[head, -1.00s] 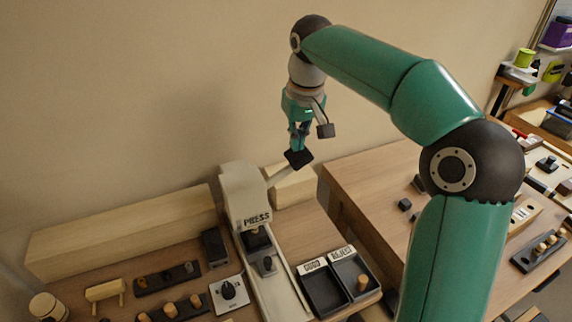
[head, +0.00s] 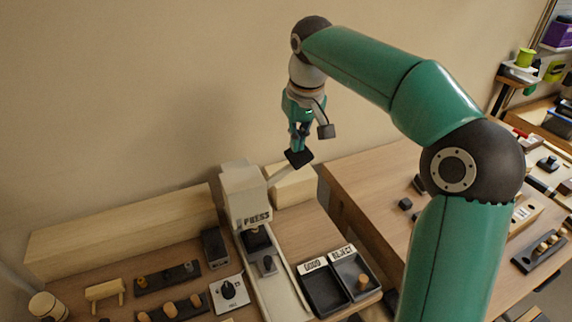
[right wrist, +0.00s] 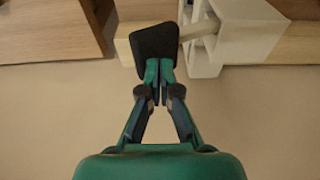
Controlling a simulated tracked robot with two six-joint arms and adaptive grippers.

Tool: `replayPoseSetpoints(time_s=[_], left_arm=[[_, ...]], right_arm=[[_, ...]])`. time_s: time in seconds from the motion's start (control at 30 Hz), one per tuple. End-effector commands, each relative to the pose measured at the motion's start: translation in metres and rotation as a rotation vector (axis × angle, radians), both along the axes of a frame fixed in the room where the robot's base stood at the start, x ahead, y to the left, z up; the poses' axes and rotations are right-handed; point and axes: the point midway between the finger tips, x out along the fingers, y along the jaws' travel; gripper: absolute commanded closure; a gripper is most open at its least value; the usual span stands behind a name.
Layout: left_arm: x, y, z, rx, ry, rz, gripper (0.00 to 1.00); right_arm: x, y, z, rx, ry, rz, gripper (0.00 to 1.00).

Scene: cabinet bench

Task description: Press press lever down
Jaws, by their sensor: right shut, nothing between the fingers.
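The press (head: 245,195) is a pale column with a PRESS label, standing at the middle of the bench. Its lever is a light rod (head: 279,174) that slants up and to the right from the press head to a black end pad (head: 298,158). My right gripper (head: 299,149) is shut and empty, with its fingertips at the black pad. In the right wrist view the shut fingertips (right wrist: 160,64) meet the edge of the black pad (right wrist: 168,42), and the rod (right wrist: 198,31) runs from it to the press body (right wrist: 238,35). My left gripper is not in view.
Good and reject trays (head: 325,295) stand right of the press, with a wooden peg in the reject tray. A dial box (head: 229,292) and peg racks (head: 167,280) lie left. A long wooden block (head: 125,230) lines the wall. A pale block (head: 295,187) is below the lever.

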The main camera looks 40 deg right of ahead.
Motion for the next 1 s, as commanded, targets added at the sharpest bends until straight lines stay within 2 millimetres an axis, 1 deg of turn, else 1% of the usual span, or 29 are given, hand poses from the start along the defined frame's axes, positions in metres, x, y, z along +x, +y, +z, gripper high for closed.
replayPoseSetpoints(time_s=[0.43, 0.87, 1.0], left_arm=[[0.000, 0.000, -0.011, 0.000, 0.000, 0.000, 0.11], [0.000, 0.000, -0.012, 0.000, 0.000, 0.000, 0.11], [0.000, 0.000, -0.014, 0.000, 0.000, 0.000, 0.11]], right_arm=[[-0.001, 0.000, -0.015, 0.000, 0.001, -0.001, 1.00], [-0.001, -0.001, -0.016, 0.001, 0.001, -0.002, 1.00], [-0.001, -0.002, -0.020, 0.001, 0.001, -0.002, 1.00]])
